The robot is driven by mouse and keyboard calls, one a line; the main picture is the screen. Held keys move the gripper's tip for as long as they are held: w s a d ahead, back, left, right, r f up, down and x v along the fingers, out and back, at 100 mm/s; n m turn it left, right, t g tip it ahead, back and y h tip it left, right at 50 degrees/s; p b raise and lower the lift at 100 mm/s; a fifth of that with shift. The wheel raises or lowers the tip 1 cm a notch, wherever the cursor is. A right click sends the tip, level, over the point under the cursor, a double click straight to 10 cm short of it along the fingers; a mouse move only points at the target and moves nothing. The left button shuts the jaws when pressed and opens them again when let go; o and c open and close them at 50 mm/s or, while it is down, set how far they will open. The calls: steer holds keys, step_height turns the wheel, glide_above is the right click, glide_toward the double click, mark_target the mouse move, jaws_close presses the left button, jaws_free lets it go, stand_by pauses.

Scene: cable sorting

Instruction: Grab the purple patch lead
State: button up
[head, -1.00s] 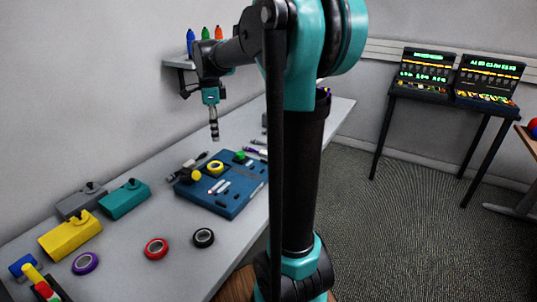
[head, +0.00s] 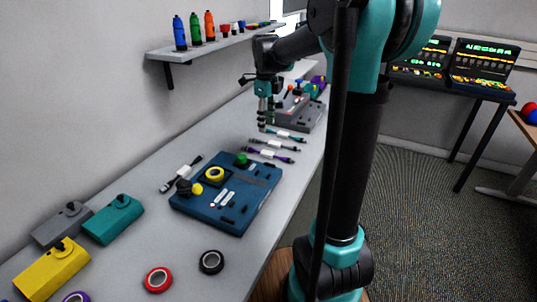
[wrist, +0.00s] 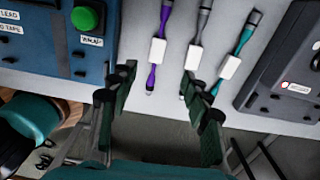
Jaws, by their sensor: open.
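The purple patch lead (head: 271,155) lies on the bench past the blue board, with a white label at its middle. In the wrist view the purple lead (wrist: 156,52) lies left of the grey lead (wrist: 195,50) and the teal lead (wrist: 237,55). My gripper (head: 266,122) is open and empty above the bench, near the far end of the lead row. In the wrist view my gripper's fingers (wrist: 158,80) spread below the leads, with the purple lead's lower plug showing between them. The height gap is hard to judge.
The blue board (head: 262,190) with a green button stands nearer me, and a grey device (head: 310,115) stands beyond the leads. A wall shelf (head: 200,47) with bottles is above.

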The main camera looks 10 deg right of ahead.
mark_target(266, 152)
steer(key=f, duration=1.2)
steer(key=shift+s+a, duration=0.15)
steer(key=shift+s, duration=0.05)
jaws_close()
